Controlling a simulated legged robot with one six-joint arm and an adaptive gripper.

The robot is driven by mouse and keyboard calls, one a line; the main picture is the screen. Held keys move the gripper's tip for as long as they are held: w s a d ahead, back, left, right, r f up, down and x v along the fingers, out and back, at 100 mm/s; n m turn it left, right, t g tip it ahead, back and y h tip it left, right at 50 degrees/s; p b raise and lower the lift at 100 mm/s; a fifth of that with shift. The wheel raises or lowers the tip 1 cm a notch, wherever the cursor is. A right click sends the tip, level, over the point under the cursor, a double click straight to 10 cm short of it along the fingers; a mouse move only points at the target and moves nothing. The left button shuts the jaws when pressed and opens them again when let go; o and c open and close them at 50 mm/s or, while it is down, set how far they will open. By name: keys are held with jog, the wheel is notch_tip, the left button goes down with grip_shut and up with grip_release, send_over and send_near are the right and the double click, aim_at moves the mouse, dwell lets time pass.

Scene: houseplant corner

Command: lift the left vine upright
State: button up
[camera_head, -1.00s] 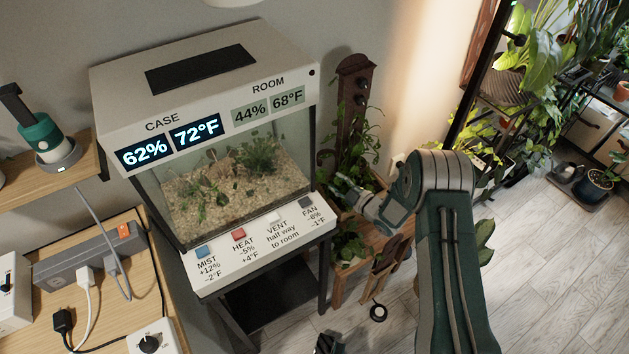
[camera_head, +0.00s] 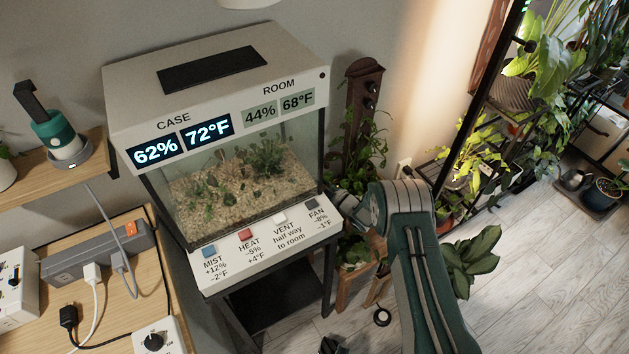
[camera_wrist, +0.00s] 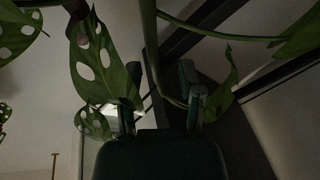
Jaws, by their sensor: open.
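A green vine stem (camera_wrist: 150,45) with holed leaves (camera_wrist: 98,65) runs down the middle of the wrist view. My gripper (camera_wrist: 160,78) is open, with one finger on each side of the stem; I cannot tell whether either touches it. Another stem curves off to the right. In the head view, leafy vines (camera_head: 362,140) grow beside a dark wooden board with knobs (camera_head: 364,95), right of the glass case. My arm's wrist hides the gripper there, and I cannot tell which vine is the left one.
The glass case (camera_head: 245,190) with button panel (camera_head: 272,247) stands close on the left. A lower potted plant (camera_head: 355,250) sits on a wooden stand below the vines. A plant shelf (camera_head: 480,130) is at the right. The floor (camera_head: 545,270) at right is clear.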

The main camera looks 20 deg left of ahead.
aim_at(350, 142)
jog(key=shift+a, duration=0.15)
grip_shut()
jog(key=shift+w+r, duration=0.1)
jog(key=shift+r, duration=0.05)
jog(key=shift+w+d+r+m, duration=0.3)
jog(key=shift+r, duration=0.1)
jog(key=w+d+r+m, duration=0.1)
jog(key=w+d+m, duration=0.1)
jog(key=w, duration=0.1)
jog(key=w+d+r+m+t, duration=0.1)
jog(key=w+d+r+m, duration=0.1)
jog(key=w+d+m, duration=0.1)
jog(key=w+d+r+m+t+y, duration=0.1)
jog(key=w+d+r+m, duration=0.1)
jog(key=w+d, duration=0.1)
jog(key=shift+w+r+m, duration=0.1)
jog(key=shift+r+m, duration=0.15)
jog(key=shift+m, duration=0.05)
jog(key=shift+w+d+m, duration=0.7)
jog(key=shift+w, duration=0.2)
